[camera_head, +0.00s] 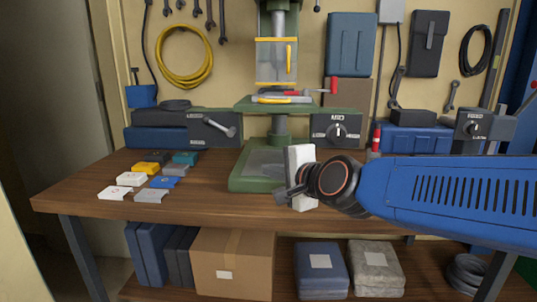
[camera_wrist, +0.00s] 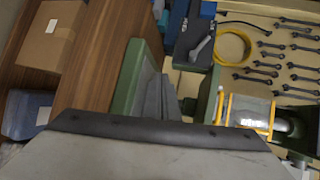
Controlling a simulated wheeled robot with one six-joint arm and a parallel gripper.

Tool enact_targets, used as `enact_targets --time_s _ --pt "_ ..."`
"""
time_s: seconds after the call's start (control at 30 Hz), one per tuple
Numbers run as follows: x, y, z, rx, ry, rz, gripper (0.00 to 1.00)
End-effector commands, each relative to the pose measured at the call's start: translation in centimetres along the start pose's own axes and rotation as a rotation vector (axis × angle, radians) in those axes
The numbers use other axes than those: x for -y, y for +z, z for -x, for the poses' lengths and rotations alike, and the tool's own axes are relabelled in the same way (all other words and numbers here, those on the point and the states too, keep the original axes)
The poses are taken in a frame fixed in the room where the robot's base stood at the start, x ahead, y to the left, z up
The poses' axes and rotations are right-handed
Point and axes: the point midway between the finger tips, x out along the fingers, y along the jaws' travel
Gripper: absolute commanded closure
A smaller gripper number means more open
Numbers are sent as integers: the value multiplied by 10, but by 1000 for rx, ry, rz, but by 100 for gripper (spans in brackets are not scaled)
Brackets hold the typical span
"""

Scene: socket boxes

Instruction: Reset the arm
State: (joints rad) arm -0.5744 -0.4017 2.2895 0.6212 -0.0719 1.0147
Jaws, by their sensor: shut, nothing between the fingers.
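My blue arm (camera_head: 455,195) reaches in from the right in the head view. My gripper (camera_head: 283,196) is at its left end, in front of the drill press base and above the workbench's front part. In the wrist view a large grey surface with a dark edge fills the bottom, and I cannot make out the fingertips there. The workbench (camera_head: 225,207) has a brown wooden top, also seen in the wrist view (camera_wrist: 110,60).
A green drill press (camera_head: 255,180) stands behind my gripper. Several small coloured boxes (camera_head: 163,183) lie on the bench's left. Socket boxes with dials (camera_head: 337,131) (camera_head: 474,128) stand at the back. A cardboard box (camera_head: 232,262) is on the lower shelf.

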Motion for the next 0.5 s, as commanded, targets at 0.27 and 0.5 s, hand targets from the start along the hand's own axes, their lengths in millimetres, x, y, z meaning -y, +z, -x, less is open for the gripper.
enact_targets --time_s 0.27,0.5 --pt "-86 -60 72 22 265 468 100" --pt "-174 -104 152 98 555 821 100"
